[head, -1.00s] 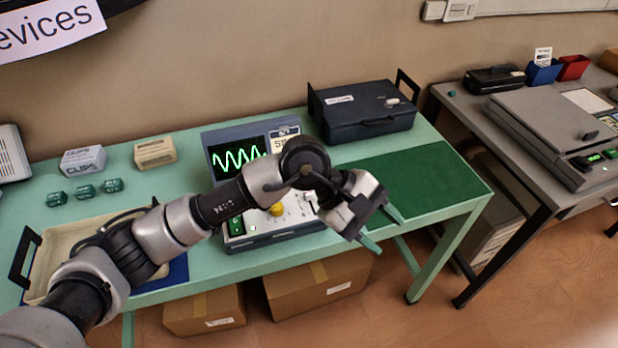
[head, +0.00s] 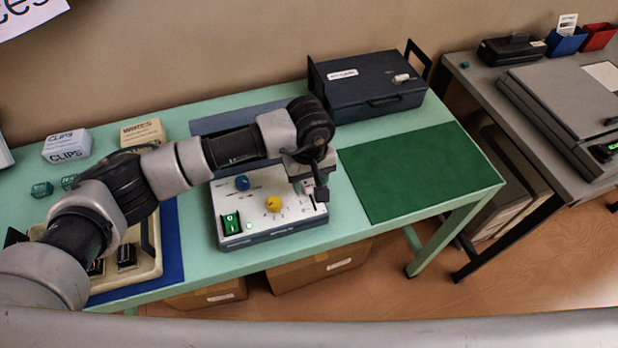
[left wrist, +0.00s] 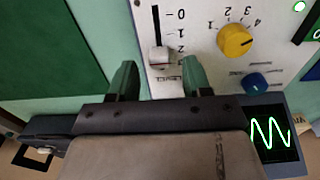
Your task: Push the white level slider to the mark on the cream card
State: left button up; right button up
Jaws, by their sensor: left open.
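The white level slider (left wrist: 159,56) sits in a dark slot on the pale control panel (left wrist: 205,55), near the "2" of its printed scale. My left gripper (left wrist: 160,75) is open and empty. In the left wrist view, its two green fingertips lie either side of the slider knob; I see no clear contact. In the head view, the left gripper (head: 313,187) points down over the right part of the panel and hides the slider. The cream card is not visible now; my arm covers that area. My right gripper is not in view.
A yellow knob (left wrist: 235,40) and blue knob (left wrist: 257,83) stand beside the slider. The wave screen (left wrist: 270,133) is behind. A green mat (head: 420,170) lies clear to the right, and a dark case (head: 368,85) stands at the back.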

pick_arm(q)
jog(key=shift+f, duration=0.9)
jog(key=shift+c, duration=0.2)
jog(key=c, duration=0.4)
grip_shut()
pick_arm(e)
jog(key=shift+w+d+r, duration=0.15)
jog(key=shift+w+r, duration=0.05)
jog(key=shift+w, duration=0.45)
